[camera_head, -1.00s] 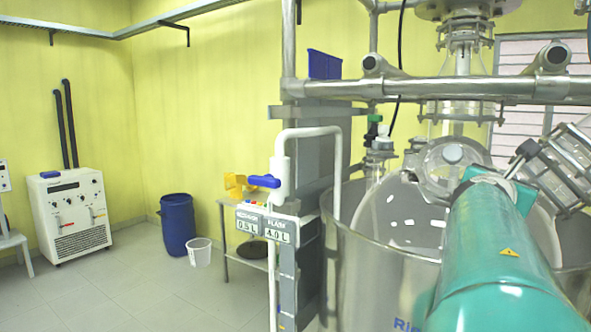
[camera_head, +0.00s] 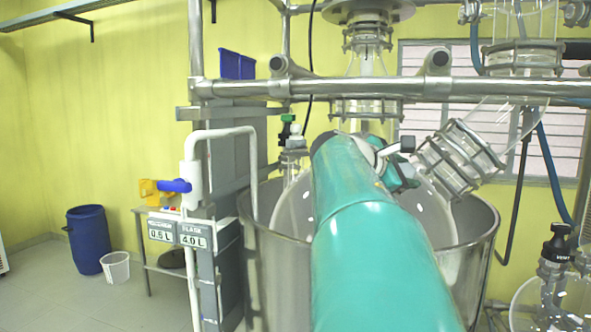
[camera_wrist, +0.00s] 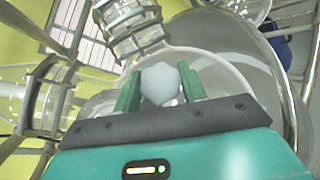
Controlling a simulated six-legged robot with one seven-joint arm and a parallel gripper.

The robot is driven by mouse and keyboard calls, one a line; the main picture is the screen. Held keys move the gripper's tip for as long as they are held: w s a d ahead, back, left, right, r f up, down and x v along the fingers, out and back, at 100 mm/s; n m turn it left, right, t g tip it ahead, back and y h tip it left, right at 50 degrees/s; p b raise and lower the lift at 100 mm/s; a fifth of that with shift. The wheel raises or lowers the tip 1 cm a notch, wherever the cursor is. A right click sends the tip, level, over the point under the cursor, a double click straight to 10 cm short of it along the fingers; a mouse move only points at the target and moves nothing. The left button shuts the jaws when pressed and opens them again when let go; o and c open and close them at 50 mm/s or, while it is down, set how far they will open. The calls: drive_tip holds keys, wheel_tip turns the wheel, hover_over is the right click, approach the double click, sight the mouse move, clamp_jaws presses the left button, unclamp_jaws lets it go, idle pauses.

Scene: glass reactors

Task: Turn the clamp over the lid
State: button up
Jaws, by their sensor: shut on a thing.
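My gripper (camera_wrist: 160,90) has its two green fingers on either side of a pale, faceted knob (camera_wrist: 160,83), which looks like part of the clamp, and is shut on it. In the head view my teal arm covers most of the gripper and the lid area. A pale lever with a dark end (camera_head: 395,147) shows just right of my gripper, above the glass vessel (camera_head: 435,212). I cannot tell whether this lever belongs to the clamp. The rounded clear glass around the knob shows in the wrist view (camera_wrist: 225,75).
A horizontal metal rail (camera_head: 480,88) crosses above my arm. A clamped glass neck (camera_head: 460,158) slants up at right. Open floor lies farther left, near the blue barrel (camera_head: 89,240).

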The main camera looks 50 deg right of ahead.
drive_tip(key=m+g+y, duration=0.1)
drive_tip(key=m, duration=0.1)
drive_tip(key=m+y, duration=0.2)
drive_tip(key=shift+w+d+m+g, duration=0.15)
drive_tip(key=shift+m+g, duration=0.15)
drive_tip(key=shift+g, duration=0.1)
drive_tip(key=shift+m+y, duration=1.3)
drive_tip(key=shift+m, duration=0.4)
drive_tip(key=shift+s, duration=0.2)
drive_tip(key=o, duration=1)
drive_tip(key=shift+a, duration=0.2)
drive_tip(key=shift+c, duration=0.2)
drive_tip(key=shift+d, duration=0.1)
drive_tip(key=v, duration=0.7)
drive_tip(key=shift+w+r, duration=0.15)
drive_tip(key=shift+w, duration=0.1)
